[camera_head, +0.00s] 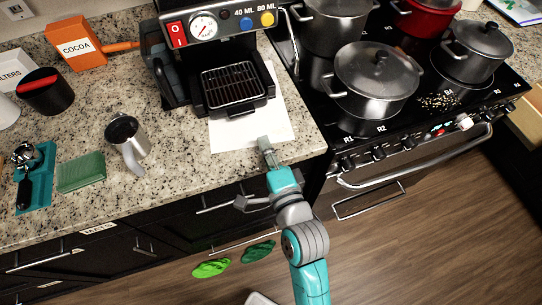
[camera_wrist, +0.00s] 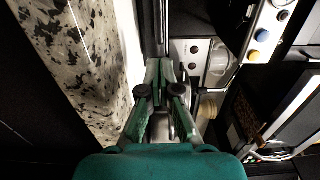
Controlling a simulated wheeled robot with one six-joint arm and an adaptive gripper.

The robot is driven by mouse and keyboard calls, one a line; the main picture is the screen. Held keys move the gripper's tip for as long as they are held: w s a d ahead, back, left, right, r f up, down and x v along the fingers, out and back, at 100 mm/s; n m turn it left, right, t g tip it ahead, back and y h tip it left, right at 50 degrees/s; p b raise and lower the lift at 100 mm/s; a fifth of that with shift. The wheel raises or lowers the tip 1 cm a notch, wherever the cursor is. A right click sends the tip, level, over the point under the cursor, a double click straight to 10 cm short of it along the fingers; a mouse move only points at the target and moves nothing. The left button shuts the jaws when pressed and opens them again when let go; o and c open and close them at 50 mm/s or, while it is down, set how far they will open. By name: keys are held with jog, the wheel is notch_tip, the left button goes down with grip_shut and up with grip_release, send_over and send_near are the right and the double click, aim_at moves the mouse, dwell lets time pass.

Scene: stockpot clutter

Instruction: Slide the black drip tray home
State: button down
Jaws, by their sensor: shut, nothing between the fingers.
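The black drip tray (camera_head: 234,106) with its wire grate sits low at the front of the coffee machine (camera_head: 200,32). Its front edge and small handle stick out over a white sheet (camera_head: 262,128) on the counter. My gripper (camera_head: 264,143) is shut and empty, just in front of the tray over the sheet's near edge, apart from the tray. In the wrist view, my closed fingers (camera_wrist: 166,82) show at the centre. I cannot clearly make out the tray in that view.
A steel milk jug (camera_head: 130,138) and a green sponge (camera_head: 81,171) stand to the left. A black knock box (camera_head: 46,91) and an orange cocoa box (camera_head: 80,42) are farther back. The stove with several pots (camera_head: 376,82) is on the right.

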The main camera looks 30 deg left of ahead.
aim_at(252, 113)
jog(key=x, duration=0.7)
jog(key=shift+w+a, duration=0.2)
jog(key=shift+x, duration=1.85)
jog(key=shift+d, duration=0.1)
